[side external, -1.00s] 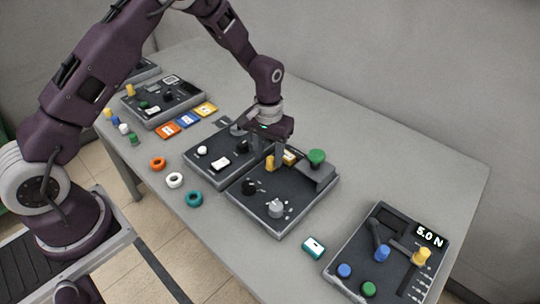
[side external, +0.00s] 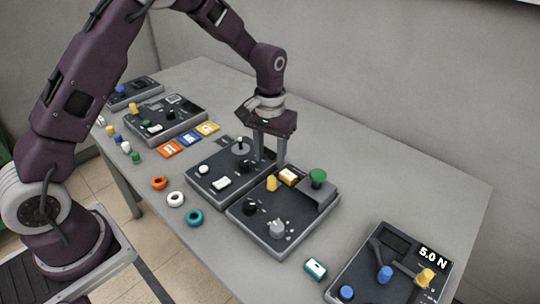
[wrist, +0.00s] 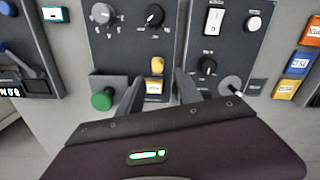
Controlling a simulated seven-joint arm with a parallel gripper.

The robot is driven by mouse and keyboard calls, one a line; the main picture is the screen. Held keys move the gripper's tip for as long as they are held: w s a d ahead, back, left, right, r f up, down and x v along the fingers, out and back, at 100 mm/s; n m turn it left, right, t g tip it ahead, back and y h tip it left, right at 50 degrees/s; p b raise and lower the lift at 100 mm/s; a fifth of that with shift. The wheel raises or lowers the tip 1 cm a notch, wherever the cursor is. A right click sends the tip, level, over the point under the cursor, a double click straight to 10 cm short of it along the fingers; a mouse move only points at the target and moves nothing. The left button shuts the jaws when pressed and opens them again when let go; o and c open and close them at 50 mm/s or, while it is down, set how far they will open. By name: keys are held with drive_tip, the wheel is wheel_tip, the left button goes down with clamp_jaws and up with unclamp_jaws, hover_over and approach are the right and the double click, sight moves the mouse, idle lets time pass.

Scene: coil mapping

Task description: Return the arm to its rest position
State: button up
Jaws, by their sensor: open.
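My gripper (side external: 269,162) is open and empty, with its fingers pointing down above the two middle panels. Finger height above the panels is hard to judge.
Orange, white and teal rings (side external: 175,199) lie along the table's near edge. Orange, blue and yellow cards (side external: 188,139) lie behind them. A panel reading 5.0 N (side external: 336,286) and a teal block (side external: 315,268) are at right. More panels (side external: 170,126) stand at far left.

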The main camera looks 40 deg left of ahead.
drive_tip(key=s+r+m+t, duration=0.1)
drive_tip(key=s+r, duration=0.5)
drive_tip(key=r, duration=0.3)
drive_tip(key=s+r+t, duration=0.2)
drive_tip(key=s+r, duration=0.4)
drive_tip(key=r, duration=0.3)
drive_tip(key=s+r+m+t, duration=0.2)
drive_tip(key=s, duration=1.4)
drive_tip(key=shift+s+a+r+t, duration=0.2)
drive_tip(key=shift+s+a+t, duration=0.1)
drive_tip(key=shift+s+a, duration=0.1)
